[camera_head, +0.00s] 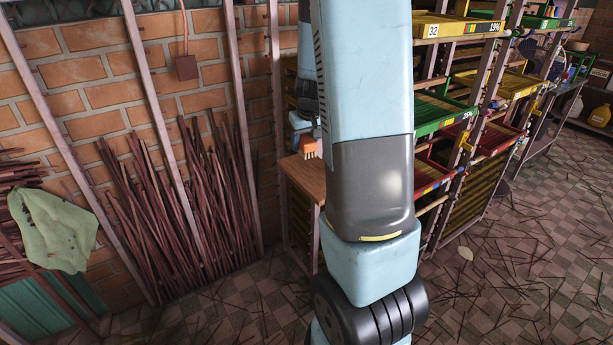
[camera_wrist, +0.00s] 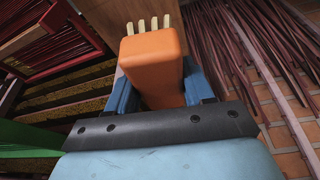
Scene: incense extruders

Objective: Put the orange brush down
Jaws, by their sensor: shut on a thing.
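The orange brush (camera_wrist: 152,62) is held between the two blue fingers of my gripper (camera_wrist: 157,88) in the wrist view. Its pale bristles (camera_wrist: 148,25) point away from the gripper. In the head view the brush (camera_head: 308,144) shows small beside my arm, with its bristles downward, above or near a wooden table top (camera_head: 303,177). I cannot tell whether the bristles touch the wood. Most of my gripper is hidden behind my arm in the head view.
A rack with yellow, green (camera_head: 443,112) and red trays stands to the right of the table. Bundles of dark sticks (camera_head: 185,205) lean on the brick wall at left. A green cloth (camera_head: 52,228) hangs there. Loose sticks litter the tiled floor (camera_head: 520,270).

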